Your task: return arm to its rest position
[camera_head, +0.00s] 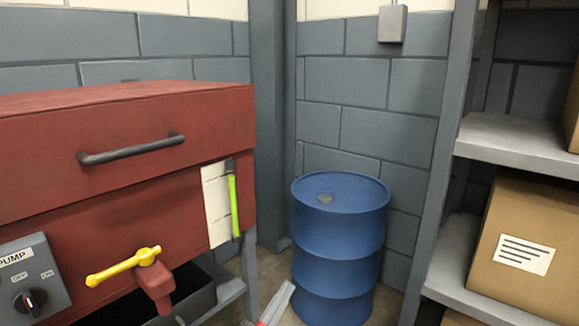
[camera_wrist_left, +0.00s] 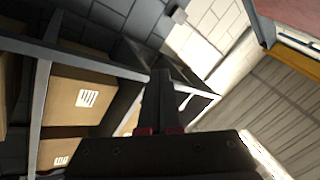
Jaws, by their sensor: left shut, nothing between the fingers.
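My left gripper (camera_head: 276,304) shows at the bottom edge of the head view, in front of the blue drum and to the right of the red casing. Only its pale fingers and a bit of red show there; the rest of the arm is out of the picture. In the left wrist view its dark fingers (camera_wrist_left: 160,102) are together with nothing between them, and they touch nothing that I can see. My right gripper is in neither view.
The red casing (camera_head: 110,185) stands at left with a dark handle (camera_head: 130,149), yellow lever (camera_head: 123,266), pump switch (camera_head: 33,277) and green strip (camera_head: 234,207). A blue drum (camera_head: 340,235) stands centre. A grey shelf (camera_head: 525,143) with cardboard boxes (camera_head: 522,240) is at right.

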